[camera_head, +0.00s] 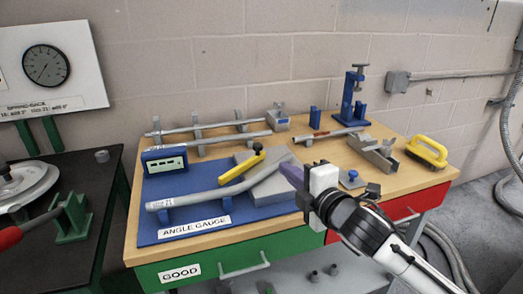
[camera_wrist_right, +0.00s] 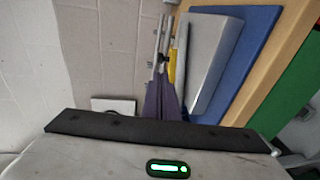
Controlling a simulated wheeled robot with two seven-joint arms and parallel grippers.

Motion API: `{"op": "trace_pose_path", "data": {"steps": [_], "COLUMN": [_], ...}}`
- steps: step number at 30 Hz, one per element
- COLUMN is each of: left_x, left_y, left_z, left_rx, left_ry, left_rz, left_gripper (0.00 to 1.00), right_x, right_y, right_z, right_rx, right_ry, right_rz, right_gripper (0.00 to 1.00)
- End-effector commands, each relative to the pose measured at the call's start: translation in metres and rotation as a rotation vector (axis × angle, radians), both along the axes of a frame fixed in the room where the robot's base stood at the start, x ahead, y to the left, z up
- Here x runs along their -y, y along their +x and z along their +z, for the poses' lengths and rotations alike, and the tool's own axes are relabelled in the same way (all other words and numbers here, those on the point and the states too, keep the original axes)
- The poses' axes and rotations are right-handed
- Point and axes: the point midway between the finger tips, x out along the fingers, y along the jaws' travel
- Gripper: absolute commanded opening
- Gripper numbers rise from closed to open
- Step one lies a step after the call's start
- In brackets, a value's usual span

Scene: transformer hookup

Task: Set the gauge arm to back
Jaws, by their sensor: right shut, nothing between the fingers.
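The angle gauge is a blue plate (camera_head: 190,235) with a small display box (camera_head: 165,162), a grey block (camera_head: 278,186) and a bent grey pipe lying across it. The yellow gauge arm (camera_head: 238,168) with a black knob (camera_head: 257,147) slants over the block. In the right wrist view, a strip of the yellow arm (camera_wrist_right: 172,65) shows beside the grey block (camera_wrist_right: 208,55). My right gripper (camera_head: 288,174) has purple fingers, shut and empty, above the right end of the block, to the right of the yellow arm and apart from it. My left gripper is out of view.
Pipes on grey supports (camera_head: 210,141) lie along the back of the wooden bench. A blue clamp stand (camera_head: 353,95), a grey channel piece (camera_head: 373,152) and a yellow-handled tool (camera_head: 427,151) stand at the right. A dark table (camera_head: 75,170) is at the left.

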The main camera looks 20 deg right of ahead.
Motion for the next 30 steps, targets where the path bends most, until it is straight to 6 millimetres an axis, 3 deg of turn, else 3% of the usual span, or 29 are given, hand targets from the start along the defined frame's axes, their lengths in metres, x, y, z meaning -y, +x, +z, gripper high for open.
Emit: {"op": "trace_pose_path", "data": {"steps": [18, 24, 30], "left_x": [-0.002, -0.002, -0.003], "left_y": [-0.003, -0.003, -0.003], "left_z": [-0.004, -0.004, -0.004], "left_rx": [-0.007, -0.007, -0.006], "left_ry": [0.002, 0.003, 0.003], "left_rz": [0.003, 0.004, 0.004], "left_gripper": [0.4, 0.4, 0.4], "right_x": [-0.014, -0.017, -0.018], "right_y": [0.108, 0.127, 0.132], "right_z": [-0.017, -0.02, -0.021], "right_rx": [-0.002, -0.003, -0.002], "right_ry": [0.005, 0.004, 0.004], "right_rz": [-0.001, 0.0, 0.001], "right_gripper": [0.0, 0.0, 0.0]}}
